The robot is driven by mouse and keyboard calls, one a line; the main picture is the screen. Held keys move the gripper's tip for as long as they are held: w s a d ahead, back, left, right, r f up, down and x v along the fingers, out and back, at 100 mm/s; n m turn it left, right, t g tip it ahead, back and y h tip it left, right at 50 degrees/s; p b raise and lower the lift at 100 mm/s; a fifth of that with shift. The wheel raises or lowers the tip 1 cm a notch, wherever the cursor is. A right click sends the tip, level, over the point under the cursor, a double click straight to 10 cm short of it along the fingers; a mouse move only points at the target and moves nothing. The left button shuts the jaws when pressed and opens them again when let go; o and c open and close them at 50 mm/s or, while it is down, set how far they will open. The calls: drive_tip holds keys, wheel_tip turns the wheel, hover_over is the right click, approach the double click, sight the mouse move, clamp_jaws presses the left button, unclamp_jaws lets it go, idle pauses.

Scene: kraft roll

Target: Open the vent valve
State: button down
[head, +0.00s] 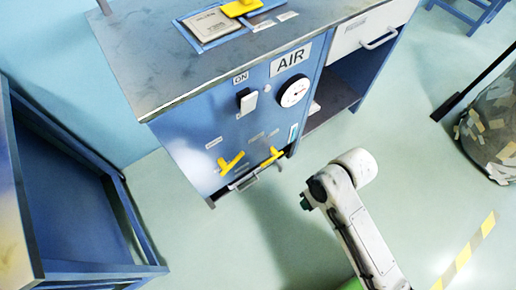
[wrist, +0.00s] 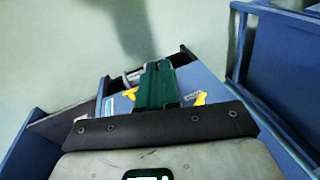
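The blue cabinet's air panel (head: 205,150) carries two yellow valve handles, a left one (head: 231,162) and a right one (head: 271,157). Their labels are too small to read, so I cannot tell which is the vent valve. In the wrist view, parts of yellow handles show on either side of my fingers, one on the left (wrist: 130,93) and one on the right (wrist: 201,98). My gripper (wrist: 157,70) has its dark green fingers side by side, shut with nothing seen between them. In the head view, my arm stands right of the panel, apart from the handles.
A white round gauge (head: 294,91) and an ON switch (head: 246,100) sit above the handles. A metal bracket (head: 243,183) juts out below them. A blue rack (head: 75,190) stands at left. A bin of scraps (head: 490,135) stands at right. Floor is clear before the panel.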

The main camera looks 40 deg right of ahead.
drive_tip(key=w+a+f+m+t+y+b, duration=0.3)
drive_tip(key=w+f+m+y+b, duration=0.15)
drive_tip(key=f+b, duration=0.35)
drive_tip(key=w+a+f+m+t+y+b, duration=0.3)
drive_tip(key=w+f+y+b, duration=0.25)
drive_tip(key=f, duration=0.45)
drive_tip(key=w+d+f+m+t+h+b, duration=0.1)
drive_tip(key=w+d+m+t+b, duration=0.2)
drive_tip(key=d+m+t+b, duration=0.3)
drive_tip(key=w+d+f+m+t+h+b, duration=0.2)
drive_tip(key=w+d+m+t+b, duration=0.1)
drive_tip(key=d+m+t+b, duration=0.2)
drive_tip(key=shift+w+d+m+t+b, duration=0.25)
drive_tip(key=shift+d+m+t+b, duration=0.25)
drive_tip(key=shift+t, duration=0.6)
drive_tip(key=shift+a, duration=0.15)
drive_tip(key=s+a+r+b+x, duration=0.1)
drive_tip(key=x, duration=1.1)
drive_tip(key=shift+a+r, duration=0.5)
drive_tip(key=shift+r, duration=0.05)
